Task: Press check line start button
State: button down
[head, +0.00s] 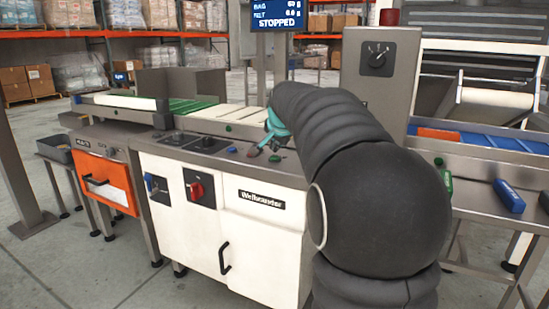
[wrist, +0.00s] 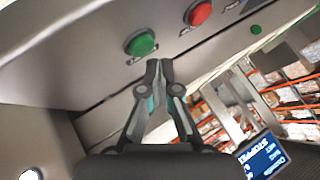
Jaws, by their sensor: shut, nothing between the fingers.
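A green push button (wrist: 140,44) sits on the grey panel in the wrist view, with a red button (wrist: 200,13) to its right. My gripper (wrist: 159,67) is shut and empty. Its fingertips lie just below and right of the green button in the wrist view and appear apart from it. In the head view my gripper (head: 268,142) hangs over the front of the machine top, near small coloured buttons, including a blue one (head: 232,149). My arm hides part of that top. Which button starts the check line cannot be read.
A screen (head: 277,16) reads STOPPED. The white cabinet (head: 254,240) has a red rotary switch (head: 197,190). An orange drawer unit (head: 104,181) stands left. A grey box with a dark knob (head: 377,58) stands behind my arm. A blue object (head: 508,196) lies on the right bench.

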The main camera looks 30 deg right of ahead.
jog(key=shift+f, duration=0.45)
